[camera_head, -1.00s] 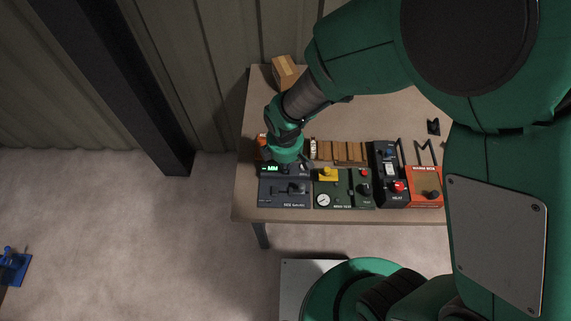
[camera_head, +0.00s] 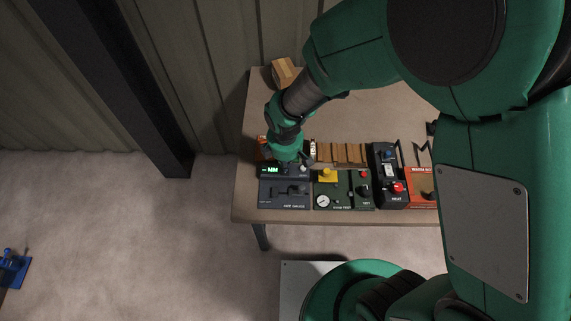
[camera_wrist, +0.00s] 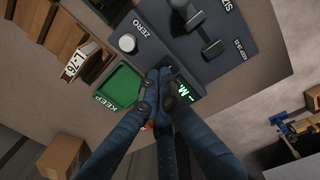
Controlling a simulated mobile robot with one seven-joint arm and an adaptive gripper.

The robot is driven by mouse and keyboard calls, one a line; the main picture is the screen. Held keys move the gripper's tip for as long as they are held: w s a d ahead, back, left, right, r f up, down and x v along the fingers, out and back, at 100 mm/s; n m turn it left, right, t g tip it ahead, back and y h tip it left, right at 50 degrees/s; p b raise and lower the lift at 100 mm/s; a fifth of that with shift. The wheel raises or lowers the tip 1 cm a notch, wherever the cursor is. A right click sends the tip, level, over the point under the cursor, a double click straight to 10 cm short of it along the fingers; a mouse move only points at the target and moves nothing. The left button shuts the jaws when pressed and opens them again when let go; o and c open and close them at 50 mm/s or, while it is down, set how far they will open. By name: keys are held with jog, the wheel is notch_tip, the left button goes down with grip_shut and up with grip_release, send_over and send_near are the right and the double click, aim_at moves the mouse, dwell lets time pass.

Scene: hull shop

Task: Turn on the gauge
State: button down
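The gauge (camera_head: 285,201) is a dark grey box at the front left of the table. Its small display is lit green and reads "- MM"; the wrist view shows this display (camera_wrist: 186,92) beside my fingertips, partly covered. A light round knob (camera_wrist: 128,43) marked "ZERO" and a dark sliding handle (camera_wrist: 207,30) are on the gauge's top. My gripper (camera_wrist: 158,76) is shut and looks empty, its tips over the gauge's edge between the display and a green tray marked "KEEP" (camera_wrist: 122,88). Whether the tips touch the gauge I cannot tell. In the head view my wrist hides the gauge's back part.
Right of the gauge stand a green box with a dial (camera_head: 341,202), a dark box with a red knob (camera_head: 390,200) and an orange box (camera_head: 420,187). Wooden blocks (camera_head: 340,153) lie behind. A cardboard box (camera_head: 284,72) stands at the back left. The table's back is mostly clear.

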jog(key=shift+d+f, duration=0.1)
jog(key=shift+f, duration=0.1)
jog(key=shift+w+r+p, duration=0.1)
jog(key=shift+r+p, duration=0.4)
jog(key=shift+p, duration=0.1)
notch_tip(320, 180, up, 13)
jog(key=s+p, duration=0.1)
jog(key=p, duration=0.3)
jog(key=shift+s+r, duration=0.15)
jog(key=shift+r, duration=0.05)
jog(key=s+d+r+m+t+b, duration=0.1)
jog(key=s+d+r+m+t, duration=0.1)
jog(key=d+r+m, duration=1.15)
jog(key=s+d+r+m+t+b, duration=0.1)
jog(key=s+d+r+m, duration=0.3)
jog(key=s+d+r, duration=0.4)
jog(key=s+r+t, duration=0.1)
jog(key=s+r, duration=0.2)
jog(key=r, duration=0.1)
jog(key=shift+d+t, duration=0.3)
jog(key=shift+d, duration=0.1)
